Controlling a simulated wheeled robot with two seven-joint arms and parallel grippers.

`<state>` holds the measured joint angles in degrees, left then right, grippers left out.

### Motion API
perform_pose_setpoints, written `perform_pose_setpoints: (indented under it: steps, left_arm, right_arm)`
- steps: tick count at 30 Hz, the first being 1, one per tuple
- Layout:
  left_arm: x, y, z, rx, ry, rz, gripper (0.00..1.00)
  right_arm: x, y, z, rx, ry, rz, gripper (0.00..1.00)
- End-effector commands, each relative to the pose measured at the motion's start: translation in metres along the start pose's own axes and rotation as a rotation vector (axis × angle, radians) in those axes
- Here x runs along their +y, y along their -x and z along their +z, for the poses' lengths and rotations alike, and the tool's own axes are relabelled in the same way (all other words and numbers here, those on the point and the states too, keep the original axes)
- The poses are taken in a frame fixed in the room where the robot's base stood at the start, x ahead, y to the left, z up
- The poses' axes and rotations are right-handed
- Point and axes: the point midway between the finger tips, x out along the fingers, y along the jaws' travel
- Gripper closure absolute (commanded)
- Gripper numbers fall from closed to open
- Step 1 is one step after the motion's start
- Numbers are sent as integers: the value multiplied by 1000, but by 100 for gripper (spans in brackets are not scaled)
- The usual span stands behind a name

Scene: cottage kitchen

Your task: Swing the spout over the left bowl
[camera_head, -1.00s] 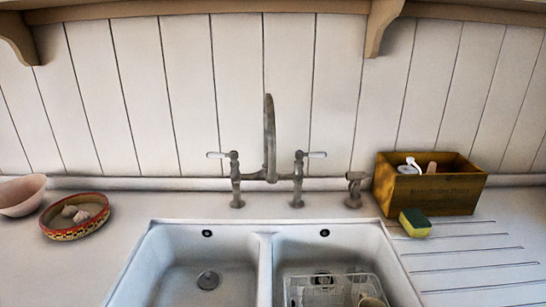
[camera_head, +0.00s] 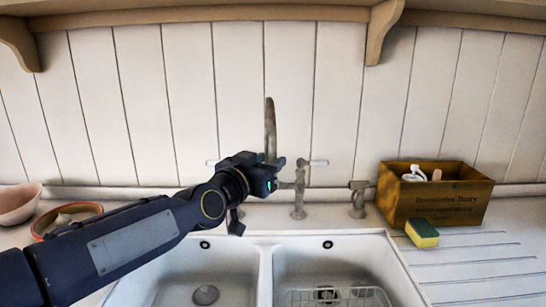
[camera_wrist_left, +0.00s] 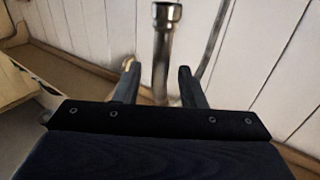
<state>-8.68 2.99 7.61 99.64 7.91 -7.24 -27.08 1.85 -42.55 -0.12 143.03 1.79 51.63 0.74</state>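The tap's grey metal spout (camera_head: 270,125) rises behind the sink in the head view, facing roughly forward along the middle. My left gripper (camera_head: 275,178) is in front of its lower part and hides the tap's base and most of the left handle. In the left wrist view the spout pipe (camera_wrist_left: 162,62) stands between the two fingers of the gripper (camera_wrist_left: 158,85). The fingers are apart, with gaps to the pipe; I see no grip on it. The left bowl (camera_head: 175,275) of the sink is empty, with a round drain. My right gripper is not in view.
The right bowl (camera_head: 345,260) holds a wire rack (camera_head: 330,297). A wooden box (camera_head: 440,205) and a sponge (camera_head: 421,233) stand on the right. A pink bowl (camera_head: 15,205) and a patterned dish (camera_head: 38,228) are at the left, the dish partly behind my arm.

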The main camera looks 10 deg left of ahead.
Motion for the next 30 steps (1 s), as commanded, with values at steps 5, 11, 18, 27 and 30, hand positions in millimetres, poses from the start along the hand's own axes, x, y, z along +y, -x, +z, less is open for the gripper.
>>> perform_pose_setpoints:
  steps: [5, 11, 18, 27, 30]
  left_arm:
    - [0, -21, 0, -2, 1, 1, 63]
    - [0, -27, 0, -1, 1, 0, 63]
    - [0, -27, 0, -1, 1, 0, 74]
    - [0, -26, 0, -1, 1, 0, 100]
    - [0, -26, 0, -2, 1, 0, 100]
  right_arm:
    - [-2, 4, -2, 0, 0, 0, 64]
    - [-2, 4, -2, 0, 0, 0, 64]
    - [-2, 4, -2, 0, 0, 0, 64]
    - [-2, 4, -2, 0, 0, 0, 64]
    - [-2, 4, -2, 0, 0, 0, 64]
